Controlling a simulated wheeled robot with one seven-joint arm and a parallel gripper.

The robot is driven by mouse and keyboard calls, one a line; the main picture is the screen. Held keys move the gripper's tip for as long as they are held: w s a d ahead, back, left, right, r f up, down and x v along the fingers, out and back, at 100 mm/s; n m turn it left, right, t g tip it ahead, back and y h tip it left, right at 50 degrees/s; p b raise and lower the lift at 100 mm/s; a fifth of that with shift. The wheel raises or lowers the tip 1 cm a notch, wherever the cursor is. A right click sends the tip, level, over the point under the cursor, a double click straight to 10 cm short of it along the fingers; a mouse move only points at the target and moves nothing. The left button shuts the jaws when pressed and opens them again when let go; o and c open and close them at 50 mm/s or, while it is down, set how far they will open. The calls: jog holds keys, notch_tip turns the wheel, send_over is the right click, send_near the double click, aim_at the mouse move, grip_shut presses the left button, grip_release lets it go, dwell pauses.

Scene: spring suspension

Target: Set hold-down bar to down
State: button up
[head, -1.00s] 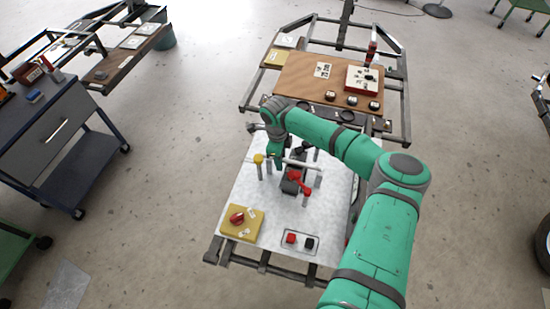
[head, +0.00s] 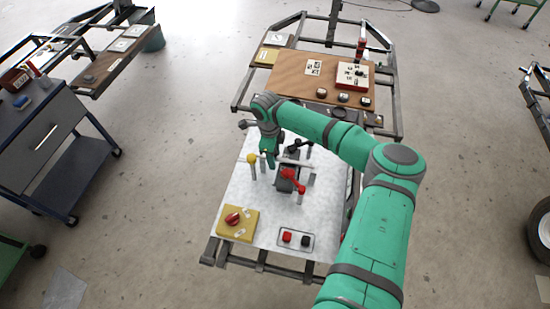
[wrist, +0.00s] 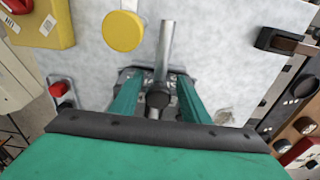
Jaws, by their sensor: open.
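A pale metal bar (head: 296,162), which looks like the hold-down bar, runs roughly level over the white worktop (head: 239,192). Its left end is by my gripper (head: 270,165). In the wrist view a grey rod (wrist: 166,50) with a dark round end (wrist: 158,96) lies between the two green fingers of my gripper (wrist: 157,88). The fingers are open, with the rod's end between them; I cannot tell whether they touch it. A red-handled lever (head: 292,178) stands in front of the bar over a dark block.
A yellow knob on a post (head: 252,159) stands close left of my gripper; it also shows in the wrist view (wrist: 123,31). A black-knobbed lever (head: 300,144) is behind the bar. A yellow box with a red knob (head: 237,224) and a button panel (head: 295,239) are at the front.

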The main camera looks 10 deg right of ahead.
jog(key=r, duration=0.8)
jog(key=shift+a+r, duration=0.25)
jog(key=shift+a, duration=0.15)
jog(key=shift+r, duration=0.4)
jog(key=shift+w, duration=0.15)
jog(key=shift+w, duration=0.1)
